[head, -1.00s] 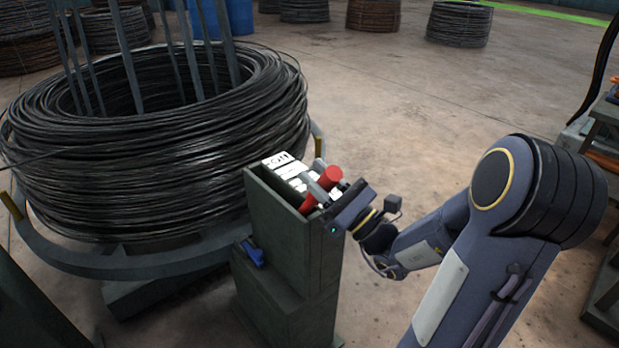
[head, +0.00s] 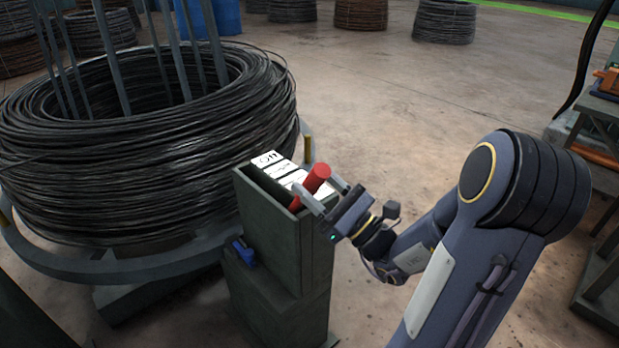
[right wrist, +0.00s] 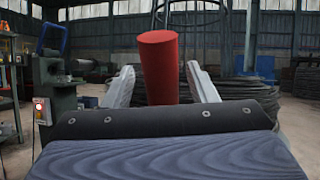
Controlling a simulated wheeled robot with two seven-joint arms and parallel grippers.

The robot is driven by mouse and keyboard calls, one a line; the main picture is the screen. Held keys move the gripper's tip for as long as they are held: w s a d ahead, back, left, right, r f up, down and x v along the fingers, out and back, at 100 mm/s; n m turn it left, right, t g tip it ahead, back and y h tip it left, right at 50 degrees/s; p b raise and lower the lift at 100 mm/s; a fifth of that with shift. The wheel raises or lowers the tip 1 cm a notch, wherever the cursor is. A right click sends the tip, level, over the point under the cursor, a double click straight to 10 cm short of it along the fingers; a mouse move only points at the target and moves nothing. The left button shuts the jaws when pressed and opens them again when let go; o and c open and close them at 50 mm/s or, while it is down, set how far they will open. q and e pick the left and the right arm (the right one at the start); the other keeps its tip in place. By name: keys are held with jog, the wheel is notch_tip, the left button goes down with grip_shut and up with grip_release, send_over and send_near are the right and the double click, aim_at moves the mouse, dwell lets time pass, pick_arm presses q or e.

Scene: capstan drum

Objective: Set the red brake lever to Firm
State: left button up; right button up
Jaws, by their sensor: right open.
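The red brake lever (head: 313,181) is a red cylindrical handle standing tilted at the top of a grey-green pedestal box (head: 277,232). White label plates (head: 277,164) lie along the box top; the far one seems to read "Off", the others are too small or covered. My right gripper (head: 317,191) is open, with one finger on each side of the lever. In the right wrist view the red handle (right wrist: 164,66) stands between the two spread fingers, with a gap on each side. I cannot tell whether a finger touches it. My left gripper is not in view.
A large coil of black wire (head: 140,150) on a round stand fills the left, close to the pedestal. A blue lever (head: 244,254) sticks out of the pedestal's left side. More coils (head: 445,20) stand far back. Open floor (head: 430,110) lies behind my right arm.

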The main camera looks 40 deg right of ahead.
jog(key=v, duration=0.6)
dwell(0.5)
